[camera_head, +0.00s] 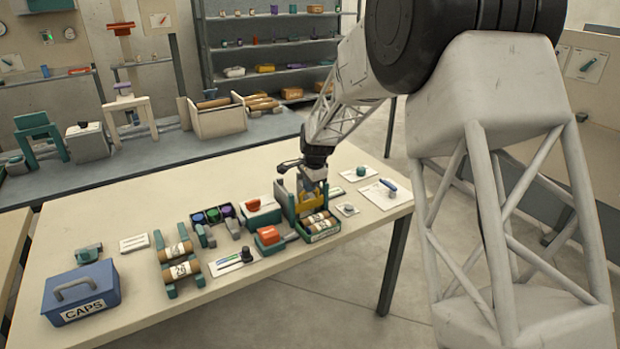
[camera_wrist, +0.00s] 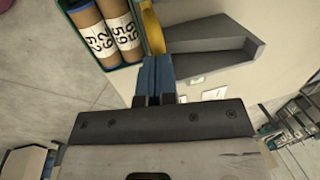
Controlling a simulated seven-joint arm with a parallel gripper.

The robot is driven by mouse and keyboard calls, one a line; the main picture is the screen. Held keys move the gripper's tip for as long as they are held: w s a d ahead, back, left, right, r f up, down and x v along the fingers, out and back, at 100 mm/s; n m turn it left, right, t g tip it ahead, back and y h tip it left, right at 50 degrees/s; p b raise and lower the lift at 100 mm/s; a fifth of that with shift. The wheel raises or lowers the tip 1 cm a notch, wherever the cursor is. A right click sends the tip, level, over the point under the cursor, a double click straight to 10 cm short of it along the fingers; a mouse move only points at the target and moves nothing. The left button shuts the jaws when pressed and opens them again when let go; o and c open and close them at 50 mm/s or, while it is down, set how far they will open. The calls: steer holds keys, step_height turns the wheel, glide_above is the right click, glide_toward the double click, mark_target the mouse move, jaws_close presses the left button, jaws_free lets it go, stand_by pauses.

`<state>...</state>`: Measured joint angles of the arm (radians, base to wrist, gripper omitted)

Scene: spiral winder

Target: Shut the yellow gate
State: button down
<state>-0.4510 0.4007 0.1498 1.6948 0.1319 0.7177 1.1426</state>
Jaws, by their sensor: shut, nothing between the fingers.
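The yellow gate (camera_head: 305,203) stands at the back edge of the green tray (camera_head: 321,232), in front of the teal-framed device. In the wrist view a curved yellow part of it (camera_wrist: 152,27) shows beside the tubes. My gripper (camera_head: 313,178) is over the device, right by the gate. In the wrist view its blue fingers (camera_wrist: 155,70) are together and empty, with their tips close to the yellow part; I cannot tell whether they touch it. The gate's lower edge and its hinge are hidden.
Labelled brown tubes (camera_wrist: 112,25) lie in the green tray. A red-topped box (camera_head: 263,210), an orange-and-teal tool (camera_head: 269,238) and a round grey knob (camera_head: 348,209) stand close around. A blue CAPS box (camera_head: 80,292) is at the front left.

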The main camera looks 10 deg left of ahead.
steer(key=shift+s+f, duration=0.1)
steer(key=shift+f, duration=0.45)
steer(key=shift+r, duration=0.1)
steer(key=v, duration=1.4)
steer(key=shift+w+r, duration=0.2)
steer(key=shift+r, duration=0.25)
